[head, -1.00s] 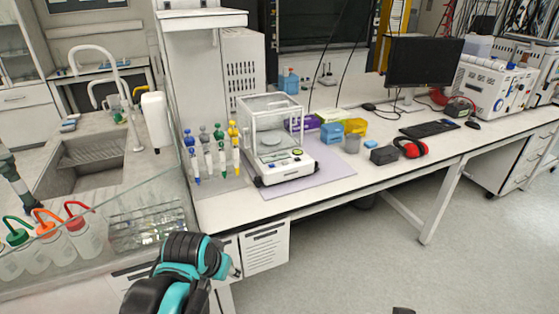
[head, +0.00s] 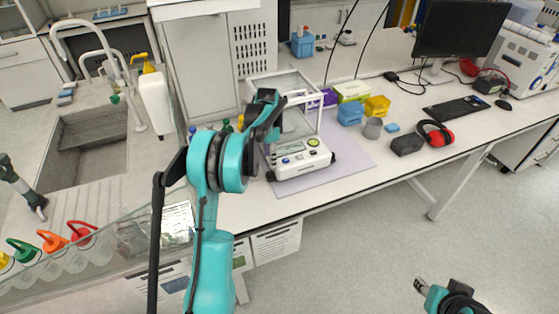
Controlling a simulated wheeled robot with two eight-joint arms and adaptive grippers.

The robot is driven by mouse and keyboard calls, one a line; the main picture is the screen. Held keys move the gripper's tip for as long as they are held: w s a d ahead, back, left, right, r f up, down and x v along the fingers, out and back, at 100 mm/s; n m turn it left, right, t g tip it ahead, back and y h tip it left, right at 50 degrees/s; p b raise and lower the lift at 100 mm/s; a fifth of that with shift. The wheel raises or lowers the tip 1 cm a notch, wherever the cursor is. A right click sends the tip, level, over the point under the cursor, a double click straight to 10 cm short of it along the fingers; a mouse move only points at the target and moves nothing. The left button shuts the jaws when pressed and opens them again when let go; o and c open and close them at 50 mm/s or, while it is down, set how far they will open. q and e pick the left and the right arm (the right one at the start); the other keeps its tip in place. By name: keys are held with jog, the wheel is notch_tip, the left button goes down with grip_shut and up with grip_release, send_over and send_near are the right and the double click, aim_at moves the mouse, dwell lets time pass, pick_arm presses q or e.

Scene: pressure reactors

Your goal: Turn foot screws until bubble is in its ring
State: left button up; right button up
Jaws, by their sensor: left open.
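The analytical balance (head: 298,160) has a glass draft shield and stands on a lilac mat (head: 352,155) on the bench. A small round green-yellow spot, apparently the bubble level (head: 313,142), is on the right of its front panel; the bubble's position is too small to tell. Dark foot screws show at the front left corner (head: 270,176) and front right corner (head: 333,158). My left gripper (head: 270,113) is open, above and in front of the balance's left side, hiding part of the shield. My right gripper (head: 420,286) is low at the bottom right, away from the bench.
Pipettes on a stand are mostly hidden behind my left arm. A grey cup (head: 373,128), a black box (head: 407,145) and red ear muffs (head: 436,134) stand right of the mat. A sink (head: 92,140) and capped bottles (head: 75,240) are at left.

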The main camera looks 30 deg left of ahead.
aim_at(270, 173)
pick_arm(q)
notch_tip(270, 173, down, 8)
jog(key=shift+s+r+b, duration=0.15)
jog(key=shift+r+b, duration=0.1)
jog(key=shift+b, duration=0.65)
